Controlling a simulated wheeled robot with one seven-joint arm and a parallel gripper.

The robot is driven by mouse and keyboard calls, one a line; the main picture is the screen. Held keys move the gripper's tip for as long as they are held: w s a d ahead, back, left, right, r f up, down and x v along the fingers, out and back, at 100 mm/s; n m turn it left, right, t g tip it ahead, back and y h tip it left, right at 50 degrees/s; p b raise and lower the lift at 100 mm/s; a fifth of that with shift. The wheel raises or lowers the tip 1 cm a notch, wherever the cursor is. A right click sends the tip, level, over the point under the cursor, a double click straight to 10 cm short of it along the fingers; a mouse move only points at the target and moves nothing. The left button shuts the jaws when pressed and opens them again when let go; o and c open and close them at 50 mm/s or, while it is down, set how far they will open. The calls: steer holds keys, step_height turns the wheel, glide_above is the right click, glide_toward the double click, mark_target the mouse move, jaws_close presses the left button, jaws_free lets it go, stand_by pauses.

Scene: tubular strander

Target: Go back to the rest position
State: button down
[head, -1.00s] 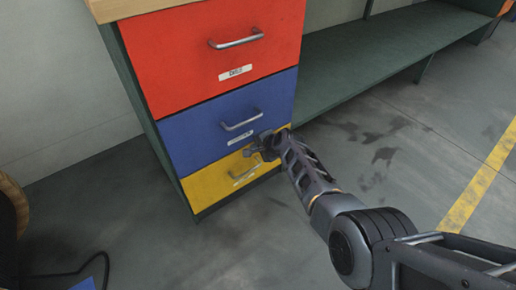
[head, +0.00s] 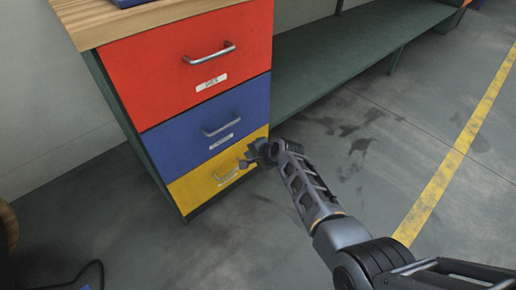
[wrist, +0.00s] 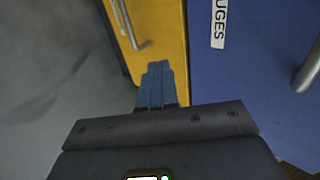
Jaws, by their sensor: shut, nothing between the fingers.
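My gripper (head: 250,158) is at the end of my arm, in front of the right side of the yellow drawer (head: 188,190). In the wrist view my gripper (wrist: 158,68) has its fingers together with nothing between them. The yellow drawer (wrist: 165,30) and its handle (wrist: 130,25) are ahead of the fingers, with the handle to their left. I cannot tell the exact gap between the fingers and the drawer front. All the drawers look closed.
Above the yellow drawer are a blue drawer (head: 220,122) and a red drawer (head: 175,60), under a wooden top (head: 95,28). A green shelf (head: 350,50) runs off to the right. The grey floor (head: 330,125) with a yellow line (head: 440,180) is clear. A dark cable (head: 60,277) lies at lower left.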

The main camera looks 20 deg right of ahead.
steer(key=p+v, duration=0.1)
steer(key=v, duration=0.3)
steer(key=shift+s+r+p, duration=0.15)
steer(key=shift+s+p, duration=0.1)
steer(key=shift+p, duration=0.15)
